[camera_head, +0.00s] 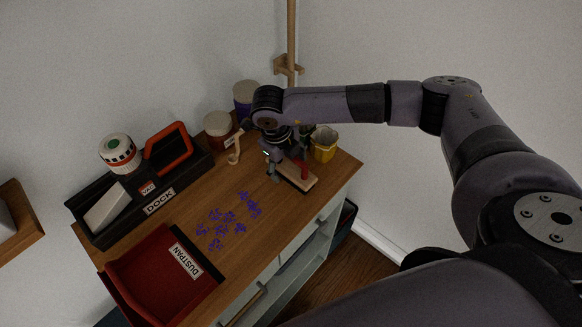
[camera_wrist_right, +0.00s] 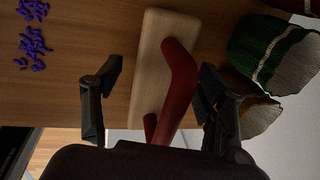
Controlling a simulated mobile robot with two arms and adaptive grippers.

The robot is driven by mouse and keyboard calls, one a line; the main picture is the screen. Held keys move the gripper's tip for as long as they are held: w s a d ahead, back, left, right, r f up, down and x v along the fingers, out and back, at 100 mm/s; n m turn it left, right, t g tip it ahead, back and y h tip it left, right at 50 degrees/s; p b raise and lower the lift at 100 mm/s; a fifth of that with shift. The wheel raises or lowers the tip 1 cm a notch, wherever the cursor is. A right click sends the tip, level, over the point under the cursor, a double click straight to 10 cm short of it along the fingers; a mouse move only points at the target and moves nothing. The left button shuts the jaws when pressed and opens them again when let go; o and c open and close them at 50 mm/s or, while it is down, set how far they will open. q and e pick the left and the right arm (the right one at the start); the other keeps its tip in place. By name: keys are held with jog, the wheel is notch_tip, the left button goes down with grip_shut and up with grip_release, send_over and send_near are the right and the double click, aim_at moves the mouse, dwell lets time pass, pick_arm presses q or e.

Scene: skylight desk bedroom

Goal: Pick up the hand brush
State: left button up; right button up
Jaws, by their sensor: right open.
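The hand brush has a pale wooden block (camera_wrist_right: 150,62) and a red handle (camera_wrist_right: 178,85). It lies on the wooden desk top (camera_head: 190,203), near its right end. In the head view its block (camera_head: 299,178) shows partly, below my right gripper (camera_head: 286,172). In the right wrist view my right gripper (camera_wrist_right: 155,100) is open, with one finger on each side of the red handle. I cannot tell whether the fingers touch it. My left gripper is not in view.
Purple bits (camera_head: 222,228) lie mid-desk. A red dustpan (camera_head: 160,278) sits at the front left, a black dock tray (camera_head: 104,240) at the back left. A yellow container (camera_head: 323,150), a red jar (camera_head: 217,130) and a purple jar (camera_head: 244,91) stand near the gripper. A wooden post (camera_head: 291,35) rises behind.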

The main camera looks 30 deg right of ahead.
jog(key=c, duration=1.3)
